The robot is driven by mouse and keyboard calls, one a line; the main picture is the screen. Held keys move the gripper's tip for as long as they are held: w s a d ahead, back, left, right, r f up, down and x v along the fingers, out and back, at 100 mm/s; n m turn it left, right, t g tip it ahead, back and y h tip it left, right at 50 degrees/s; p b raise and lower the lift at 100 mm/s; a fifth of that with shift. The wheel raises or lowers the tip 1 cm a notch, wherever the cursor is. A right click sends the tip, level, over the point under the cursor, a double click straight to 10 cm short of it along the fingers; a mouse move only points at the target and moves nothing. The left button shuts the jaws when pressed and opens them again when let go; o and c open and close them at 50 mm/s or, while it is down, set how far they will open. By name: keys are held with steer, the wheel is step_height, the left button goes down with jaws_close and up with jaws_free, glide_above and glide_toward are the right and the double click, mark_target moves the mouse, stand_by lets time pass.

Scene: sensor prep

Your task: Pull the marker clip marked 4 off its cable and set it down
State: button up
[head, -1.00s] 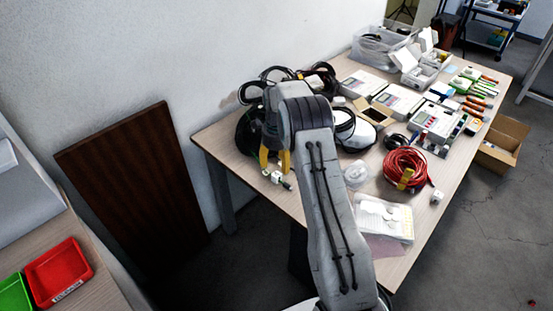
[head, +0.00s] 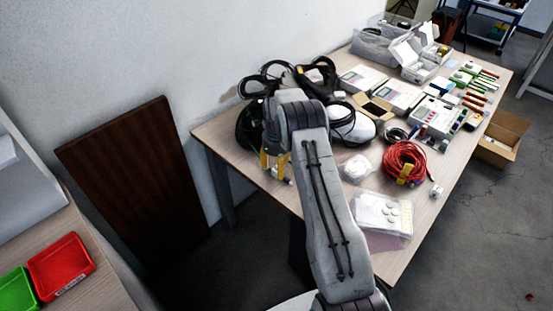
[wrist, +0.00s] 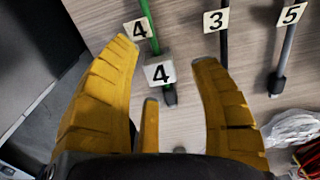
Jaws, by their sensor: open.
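In the wrist view, the marker clip marked 4 (wrist: 160,72) is a small white block on the green cable (wrist: 149,28), near the cable's dark end. My gripper (wrist: 166,54) is open, its yellow fingers on either side of the clip with visible gaps, so it holds nothing. In the head view my gripper (head: 274,160) is low at the table's left end, and my arm hides part of the area there. Whether the fingers are level with the clip or above it, I cannot tell.
A flat white tag marked 4 (wrist: 138,29) lies beside the green cable. To the right are a tag marked 3 (wrist: 216,19) and a tag marked 5 (wrist: 292,14), each by a dark or grey cable. A clear plastic bag (wrist: 291,129) lies at the right.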

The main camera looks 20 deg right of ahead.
steer(key=shift+f, duration=0.7)
jaws_close()
stand_by(0.7)
